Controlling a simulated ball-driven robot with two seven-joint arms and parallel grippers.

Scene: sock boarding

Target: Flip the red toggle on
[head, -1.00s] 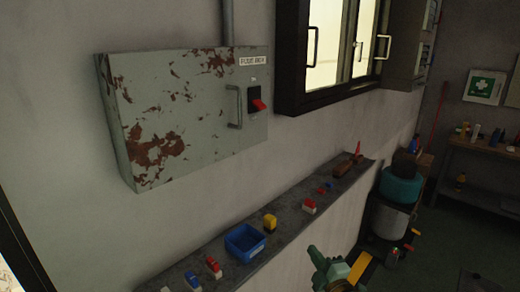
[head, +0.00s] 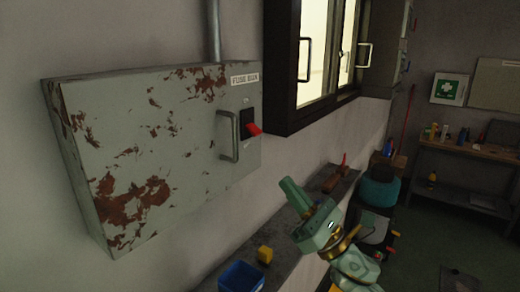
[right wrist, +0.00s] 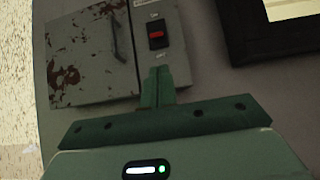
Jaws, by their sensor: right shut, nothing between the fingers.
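The red toggle (head: 254,129) sticks out of a black switch plate on the right part of the rusty grey fuse box (head: 150,150). In the head view it slants down and outward to the right. In the right wrist view the red toggle (right wrist: 157,35) lies just beyond my fingertips. My right gripper (head: 291,187) is shut and empty, below and to the right of the toggle, apart from it in the head view. Its closed fingers also show in the right wrist view (right wrist: 158,72). My left gripper is not in view.
A vertical handle (head: 229,137) stands out from the box left of the toggle. A dark window frame (head: 283,70) is at the right. Below runs a narrow ledge (head: 290,262) with a blue bin (head: 241,277) and a yellow block (head: 265,254).

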